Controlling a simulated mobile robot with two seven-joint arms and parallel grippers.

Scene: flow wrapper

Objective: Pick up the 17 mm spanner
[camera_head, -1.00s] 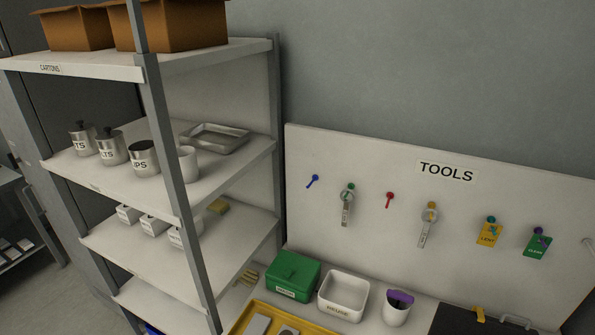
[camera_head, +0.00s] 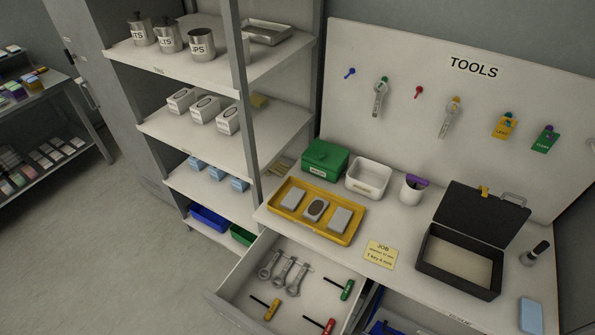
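Three grey spanners lie side by side in an open drawer: a left one (camera_head: 267,266), a middle one (camera_head: 282,271) and a right one (camera_head: 297,280). Their size marks are too small to read, so I cannot tell which is 17 mm. Two more spanner-shaped tools hang on the tool board, one under a green disc (camera_head: 379,99) and one under a yellow disc (camera_head: 449,120). A yellow job note (camera_head: 380,254) lies on the bench; its last line seems to read 1 key 6 mm. Neither of my grippers is in view.
The drawer (camera_head: 238,285) also holds red- and green-handled keys. Above it on the bench stand a yellow tray (camera_head: 289,226), a green box (camera_head: 325,160), a white bin (camera_head: 368,178), a cup (camera_head: 413,189) and an open black case (camera_head: 432,263). A shelf post (camera_head: 243,100) rises at the left.

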